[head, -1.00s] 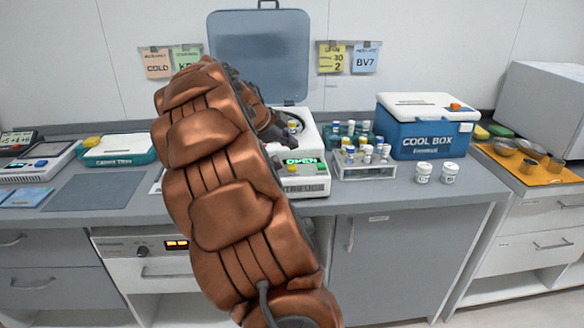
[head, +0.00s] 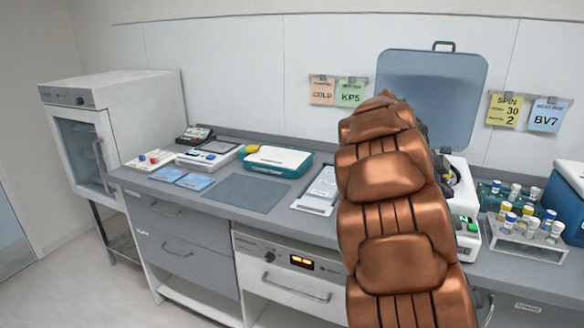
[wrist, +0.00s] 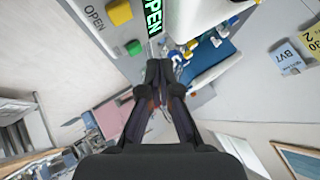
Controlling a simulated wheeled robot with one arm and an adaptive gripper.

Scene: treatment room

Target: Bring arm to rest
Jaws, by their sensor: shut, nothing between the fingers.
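My arm, in padded copper-brown covers, rises through the right half of the head view and hides part of the centrifuge (head: 466,200). My gripper (wrist: 158,66) shows in the wrist view, its dark fingers together and empty. It is in front of the centrifuge's panel, where a lit green OPEN display (wrist: 153,17), a yellow button (wrist: 120,12) and a green button (wrist: 134,48) show. The centrifuge's grey lid (head: 432,95) stands raised. In the head view the gripper is hidden behind my arm.
A rack of capped vials (head: 525,238) stands right of the centrifuge, beside the blue cool box (head: 566,205). A teal-and-white tray box (head: 278,161), a grey mat (head: 247,193) and a clipboard (head: 322,190) lie left on the counter. A white cabinet (head: 118,130) stands far left.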

